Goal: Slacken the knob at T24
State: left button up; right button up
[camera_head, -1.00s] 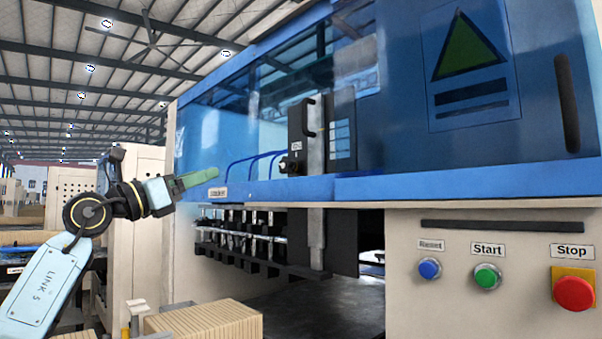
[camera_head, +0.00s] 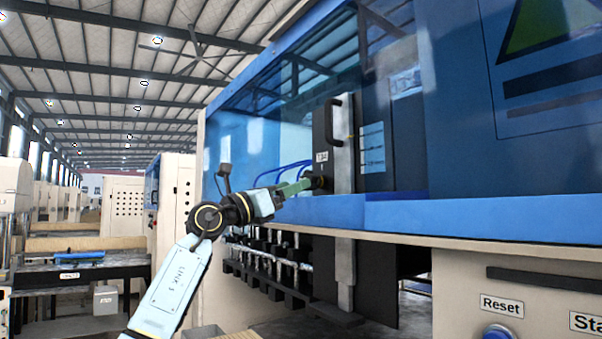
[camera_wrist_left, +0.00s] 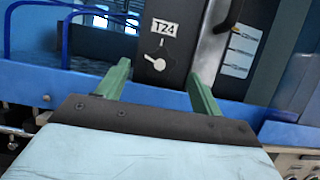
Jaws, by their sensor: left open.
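The T24 label (camera_wrist_left: 165,28) is a white plate on a dark upright unit; it also shows in the head view (camera_head: 321,157). Below it in the left wrist view is a small light-coloured knob mark or pointer (camera_wrist_left: 155,62) on the dark face. In the head view the dark knob (camera_head: 321,182) sticks out under the label. My left gripper (camera_head: 312,183) reaches it from the left. In the left wrist view its two green fingers (camera_wrist_left: 158,82) are open, one on each side of the knob's place, and I cannot tell if they touch anything. My right gripper is not in view.
A blue machine ledge (camera_head: 400,218) runs below the unit, and blue hoses (camera_wrist_left: 70,38) curve to its left. A black handle (camera_head: 333,118) stands on the unit above the label. A Reset button (camera_head: 497,332) is at lower right.

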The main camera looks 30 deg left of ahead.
aim_at(313, 181)
pick_arm(q)
jog(key=p+x, duration=0.1)
jog(key=x, duration=0.2)
jog(key=shift+w+d+r, duration=0.15)
jog(key=shift+w, duration=0.1)
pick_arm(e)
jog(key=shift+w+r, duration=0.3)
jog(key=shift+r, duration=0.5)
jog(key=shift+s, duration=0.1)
pick_arm(q)
jog(key=shift+c, duration=0.8)
jog(key=c, duration=0.8)
jog(key=shift+c, duration=0.2)
